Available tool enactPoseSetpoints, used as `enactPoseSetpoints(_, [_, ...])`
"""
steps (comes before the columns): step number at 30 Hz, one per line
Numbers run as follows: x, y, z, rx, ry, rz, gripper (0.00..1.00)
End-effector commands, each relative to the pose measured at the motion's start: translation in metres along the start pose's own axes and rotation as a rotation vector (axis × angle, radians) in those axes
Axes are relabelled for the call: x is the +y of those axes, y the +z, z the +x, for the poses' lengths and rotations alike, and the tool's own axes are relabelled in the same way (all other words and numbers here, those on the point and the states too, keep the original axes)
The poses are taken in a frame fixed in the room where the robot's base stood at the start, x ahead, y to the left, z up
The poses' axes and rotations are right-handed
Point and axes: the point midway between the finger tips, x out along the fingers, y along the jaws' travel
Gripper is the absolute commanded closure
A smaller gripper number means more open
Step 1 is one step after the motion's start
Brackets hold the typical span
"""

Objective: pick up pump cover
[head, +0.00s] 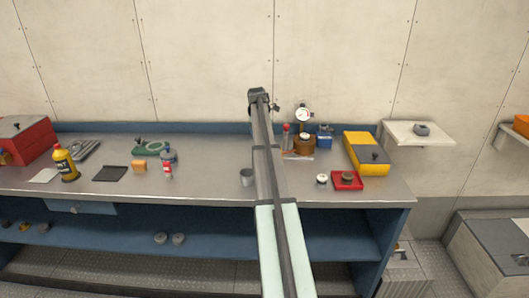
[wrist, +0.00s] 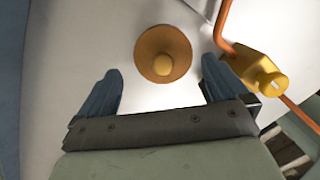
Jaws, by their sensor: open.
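In the wrist view, a round orange-brown disc (wrist: 155,46) with a yellowish knob at its middle lies on a pale surface (wrist: 75,40). I take it to be the pump cover, but cannot be sure. My gripper (wrist: 161,66) is open, with one blue finger to the left of the disc and one to the right. The disc appears ahead of and between the fingertips, with clear gaps on both sides. Nothing is held. In the head view my gripper cannot be made out, and I cannot match the disc to anything there.
In the wrist view, a yellow valve-like block (wrist: 250,68) with an orange pipe (wrist: 226,22) sits close to the right finger.

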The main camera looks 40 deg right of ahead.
Motion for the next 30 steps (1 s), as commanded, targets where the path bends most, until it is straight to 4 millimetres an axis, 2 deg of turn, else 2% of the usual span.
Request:
enactPoseSetpoints(5, [-0.002,0.000,0.009,0.000,0.000,0.000,0.00])
enactPoseSetpoints(15, [-0.004,0.000,0.049,0.000,0.000,0.000,0.00])
enactPoseSetpoints(23, [-0.004,0.000,0.053,-0.001,0.001,0.000,0.00])
enactPoseSetpoints(30, [-0.004,0.000,0.053,-0.001,0.000,0.000,0.22])
